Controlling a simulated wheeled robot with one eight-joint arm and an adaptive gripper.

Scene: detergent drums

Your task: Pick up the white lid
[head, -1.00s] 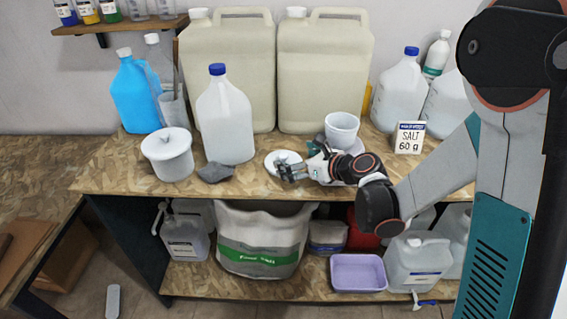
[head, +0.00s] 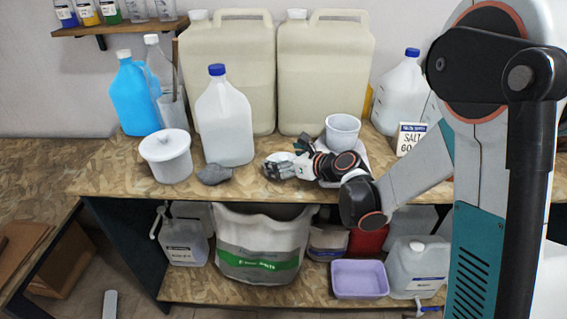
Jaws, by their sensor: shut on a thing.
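The loose white lid (head: 281,157) is at the front middle of the wooden counter, partly hidden behind my gripper. My gripper (head: 272,168) reaches in from the right, low over the counter's front part, and is shut on the lid. The exact contact of the fingers is hidden. Whether the lid is still touching the counter I cannot tell.
A grey cloth-like lump (head: 214,174) and a white lidded tub (head: 167,157) are to the left. A white jug with a blue cap (head: 223,120) stands behind. A white cup (head: 342,131) and a salt sign (head: 409,139) are to the right.

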